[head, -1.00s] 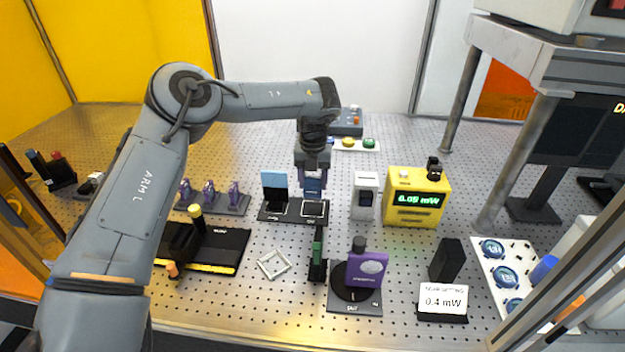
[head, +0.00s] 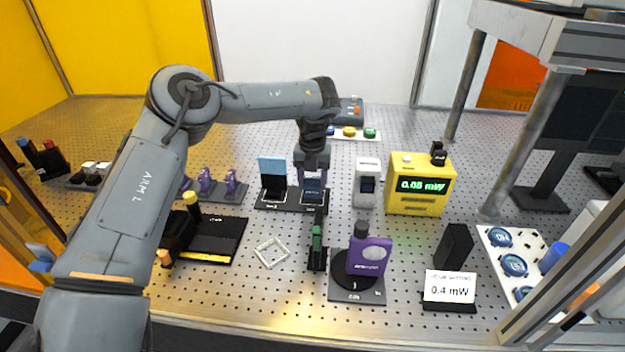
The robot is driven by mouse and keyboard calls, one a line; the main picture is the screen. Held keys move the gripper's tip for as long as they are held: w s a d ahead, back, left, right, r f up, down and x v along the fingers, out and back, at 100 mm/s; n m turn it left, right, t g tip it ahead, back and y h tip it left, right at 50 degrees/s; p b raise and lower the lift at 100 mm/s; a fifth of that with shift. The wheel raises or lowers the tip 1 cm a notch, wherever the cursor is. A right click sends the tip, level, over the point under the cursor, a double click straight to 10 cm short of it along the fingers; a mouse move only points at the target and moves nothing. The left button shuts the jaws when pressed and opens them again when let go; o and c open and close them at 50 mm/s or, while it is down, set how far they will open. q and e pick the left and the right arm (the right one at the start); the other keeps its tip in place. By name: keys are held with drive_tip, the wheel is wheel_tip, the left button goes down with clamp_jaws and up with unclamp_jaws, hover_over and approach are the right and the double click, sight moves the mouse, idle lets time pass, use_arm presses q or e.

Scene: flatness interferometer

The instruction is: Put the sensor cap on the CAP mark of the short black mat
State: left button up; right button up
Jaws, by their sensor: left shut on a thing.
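My left gripper (head: 313,174) is over the right part of the short black mat (head: 277,205), pointing down. It is shut on a small blue piece (head: 313,192), which I take to be the sensor cap. The piece is at or just above the mat's right end, where the mark is now covered; I cannot tell whether it touches. A black piece with a light blue upper part (head: 272,166) stands upright on the mat's left part. My right gripper is not in view.
A white device (head: 367,170) and a yellow meter reading 0.05 mW (head: 420,200) stand right of the mat. A green-and-black holder (head: 317,242) and a purple device (head: 370,256) stand in front. A clear square frame (head: 271,253) lies front left.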

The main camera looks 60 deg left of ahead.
use_arm(q)
drive_tip(key=shift+f, duration=0.4)
idle(0.7)
drive_tip(key=o, duration=1)
drive_tip(key=shift+r, duration=0.1)
drive_tip(key=shift+r+p, duration=0.6)
drive_tip(key=shift+r, duration=0.05)
drive_tip(key=shift+r+p, duration=2.75)
drive_tip(key=shift+r, duration=0.05)
